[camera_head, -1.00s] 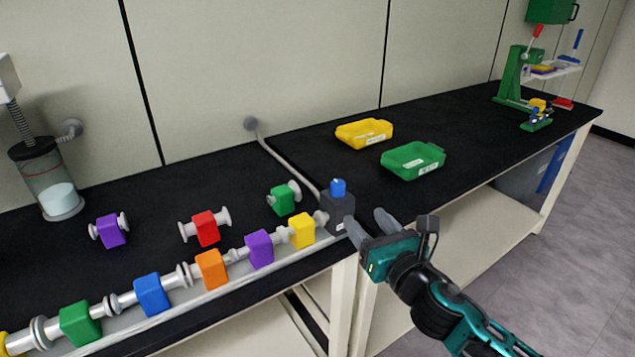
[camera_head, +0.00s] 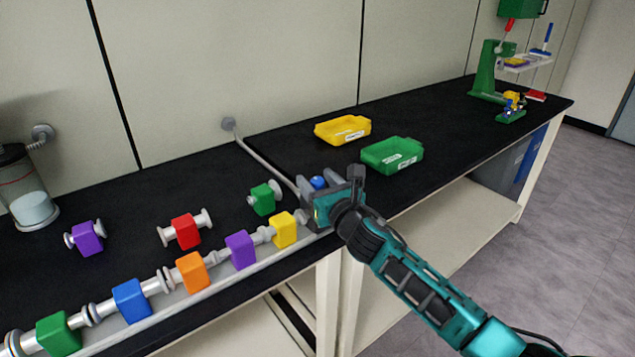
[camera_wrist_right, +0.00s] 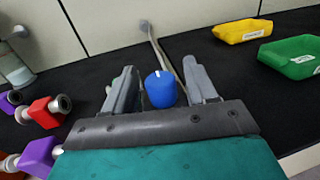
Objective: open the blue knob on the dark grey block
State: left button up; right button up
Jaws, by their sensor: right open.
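The blue knob (camera_head: 318,182) sits on top of the dark grey block (camera_head: 303,214), at the right end of the pipe row. The block is mostly hidden behind my right gripper in the head view and is not clearly seen in the wrist view. My right gripper (camera_head: 318,178) is open, with one finger on each side of the knob. In the right wrist view, the knob (camera_wrist_right: 160,89) stands between the two fingers, with gaps visible on both sides. A white mark shows on its top. My left gripper is not in view.
A yellow block (camera_head: 284,230) and other coloured blocks on pipes line the bench front to the left. A grey hose (camera_head: 265,160) runs from the wall to near the dark grey block. A green tray (camera_head: 392,155) and yellow tray (camera_head: 342,130) stand behind, to the right.

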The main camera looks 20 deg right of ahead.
jog(key=shift+w, duration=0.2)
jog(key=c, duration=0.9)
